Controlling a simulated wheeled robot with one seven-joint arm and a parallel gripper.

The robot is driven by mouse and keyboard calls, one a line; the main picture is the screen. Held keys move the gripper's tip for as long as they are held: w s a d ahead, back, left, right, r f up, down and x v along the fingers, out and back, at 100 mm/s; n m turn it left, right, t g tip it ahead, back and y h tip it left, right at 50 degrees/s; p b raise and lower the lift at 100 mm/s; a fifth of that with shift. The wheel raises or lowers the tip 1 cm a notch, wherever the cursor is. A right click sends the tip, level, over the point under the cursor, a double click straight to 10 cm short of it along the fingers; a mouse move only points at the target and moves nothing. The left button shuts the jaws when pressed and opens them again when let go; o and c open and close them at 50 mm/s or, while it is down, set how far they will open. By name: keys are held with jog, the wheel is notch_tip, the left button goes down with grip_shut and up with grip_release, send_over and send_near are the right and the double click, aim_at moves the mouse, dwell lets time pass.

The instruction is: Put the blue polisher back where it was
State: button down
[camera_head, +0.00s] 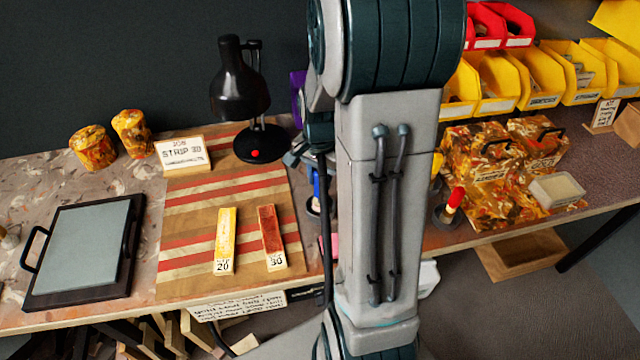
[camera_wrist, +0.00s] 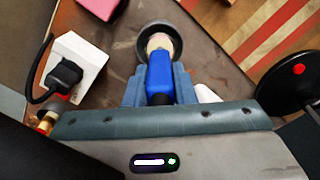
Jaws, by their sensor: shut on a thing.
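The blue polisher (camera_wrist: 159,78) is between the two teal fingers of my gripper (camera_wrist: 157,84) in the wrist view. My gripper is shut on its blue body. Its pale end lies over a dark round ring or cup (camera_wrist: 143,35) on the bench; I cannot tell whether it sits inside or just above it. In the head view my arm hides most of the gripper, and only a narrow blue piece of the polisher (camera_head: 316,188) shows left of the arm, beside the striped mat (camera_head: 190,271).
A black lamp (camera_head: 240,90) stands close by; its base (camera_wrist: 287,90) is right of my gripper. A white box with a black plug (camera_wrist: 78,68) is on the left, a pink block (camera_wrist: 101,6) at the top left. Marked strips (camera_head: 226,240) lie on the mat.

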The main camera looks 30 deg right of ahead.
aim_at(320, 186)
jog(key=shift+f, duration=1.35)
jog(key=shift+f, duration=0.2)
jog(key=c, duration=1.2)
grip_release()
jog(key=shift+r, duration=0.15)
